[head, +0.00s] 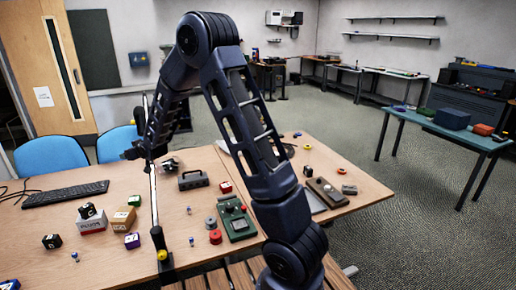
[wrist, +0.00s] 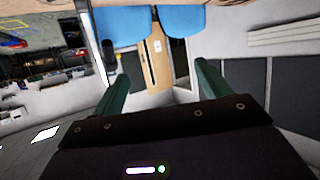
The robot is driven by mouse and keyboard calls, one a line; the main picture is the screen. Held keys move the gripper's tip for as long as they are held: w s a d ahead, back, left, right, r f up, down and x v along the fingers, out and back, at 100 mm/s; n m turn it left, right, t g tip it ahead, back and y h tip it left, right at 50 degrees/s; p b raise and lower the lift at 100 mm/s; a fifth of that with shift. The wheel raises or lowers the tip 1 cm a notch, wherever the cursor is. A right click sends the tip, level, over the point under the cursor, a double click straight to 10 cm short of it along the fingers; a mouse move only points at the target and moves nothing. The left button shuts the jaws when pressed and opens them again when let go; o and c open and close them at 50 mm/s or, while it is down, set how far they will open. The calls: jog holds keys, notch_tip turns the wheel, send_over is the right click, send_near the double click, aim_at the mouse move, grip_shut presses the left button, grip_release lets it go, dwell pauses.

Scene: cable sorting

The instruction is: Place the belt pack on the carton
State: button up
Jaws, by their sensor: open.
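Several small boxes stand on the left part of the wooden desk in the head view. A tan carton (head: 123,219) with a green mark stands beside a white and red box (head: 93,224) with a small black item (head: 87,210) on top. Another small black block (head: 52,241) sits to the front left. I cannot tell for sure which black item is the belt pack. My gripper (wrist: 163,82) is open and empty in the wrist view, its two green fingers wide apart.
A keyboard (head: 65,194) lies at the left. A thin upright pole (head: 155,200) is clamped at the desk's front edge, near the boxes. Blue chairs (head: 50,155) stand behind.

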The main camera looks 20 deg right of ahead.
jog(key=s+d+r+m+g+h, duration=0.1)
jog(key=s+d+r+h, duration=0.1)
jog(key=s+d+r, duration=0.5)
jog(key=s+d+r+m+g+h, duration=0.1)
jog(key=s+d+r, duration=0.15)
jog(key=d, duration=0.75)
jog(key=s+d+r+m+g+h, duration=0.1)
jog(key=s+d+r+h, duration=0.1)
jog(key=s+d+r, duration=0.55)
jog(key=s+d+m+g, duration=0.1)
jog(key=s+d, duration=0.4)
jog(key=s, duration=0.4)
jog(key=s+d+f+m+g+h, duration=0.1)
jog(key=s+d, duration=0.4)
jog(key=s, duration=0.4)
jog(key=s+d+f+m+g+h, duration=0.1)
jog(key=s+d+g, duration=0.1)
jog(key=s+d, duration=0.3)
jog(key=s, duration=0.3)
jog(key=shift+s+d+f, duration=0.2)
jog(key=shift+s+d, duration=0.2)
